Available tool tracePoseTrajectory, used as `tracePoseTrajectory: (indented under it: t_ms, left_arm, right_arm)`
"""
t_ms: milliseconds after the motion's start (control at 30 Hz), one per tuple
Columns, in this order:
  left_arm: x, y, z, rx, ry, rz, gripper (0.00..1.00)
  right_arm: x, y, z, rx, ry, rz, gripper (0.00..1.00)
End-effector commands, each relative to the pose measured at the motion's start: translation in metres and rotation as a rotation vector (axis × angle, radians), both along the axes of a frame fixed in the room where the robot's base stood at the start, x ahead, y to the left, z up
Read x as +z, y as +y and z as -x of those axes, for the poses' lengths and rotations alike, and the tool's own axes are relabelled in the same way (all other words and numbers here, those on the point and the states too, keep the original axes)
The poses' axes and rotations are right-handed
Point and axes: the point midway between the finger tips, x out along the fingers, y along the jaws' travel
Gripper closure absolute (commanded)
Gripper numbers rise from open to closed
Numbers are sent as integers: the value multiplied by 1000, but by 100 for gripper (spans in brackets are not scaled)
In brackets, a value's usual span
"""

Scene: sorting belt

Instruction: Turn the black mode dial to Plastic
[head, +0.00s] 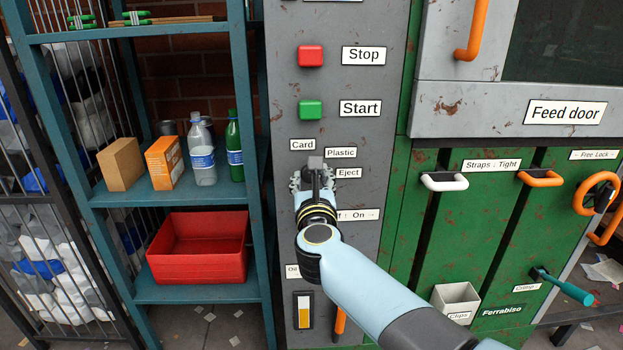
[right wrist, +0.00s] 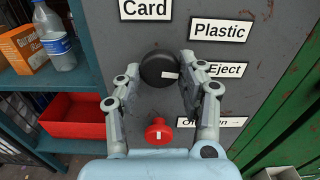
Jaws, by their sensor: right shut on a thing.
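The black mode dial (right wrist: 158,66) is a round knob on the grey control panel, in the right wrist view. Its white mark is on the right side, slightly below centre, facing the Eject label (right wrist: 224,70). The Card label (right wrist: 145,9) is above it and the Plastic label (right wrist: 220,30) is up and to the right. My right gripper (right wrist: 160,66) is shut on the dial, one finger at each side. In the head view, my right gripper (head: 315,178) is in front of the panel and mostly hides the dial. My left gripper is not in view.
A red knob (right wrist: 158,132) sits just below the dial between my fingers, beside a partly hidden Off/On label. Red Stop (head: 311,56) and green Start (head: 310,109) buttons are above. A shelf with bottles, boxes and a red bin (head: 200,268) stands left; green strap panels are right.

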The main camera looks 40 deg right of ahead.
Motion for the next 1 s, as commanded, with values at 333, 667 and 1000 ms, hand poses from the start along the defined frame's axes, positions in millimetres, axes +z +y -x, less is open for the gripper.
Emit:
tracePoseTrajectory:
  t_ms: [333, 667, 1000]
  left_arm:
    - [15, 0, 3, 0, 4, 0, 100]
    - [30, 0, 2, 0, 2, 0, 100]
    - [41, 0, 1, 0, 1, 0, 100]
  right_arm:
    - [3, 0, 0, 0, 131, 216, 93]
    - [3, -1, 0, 0, 282, 463, 93]
    - [3, -1, 0, 1, 387, 634, 93]
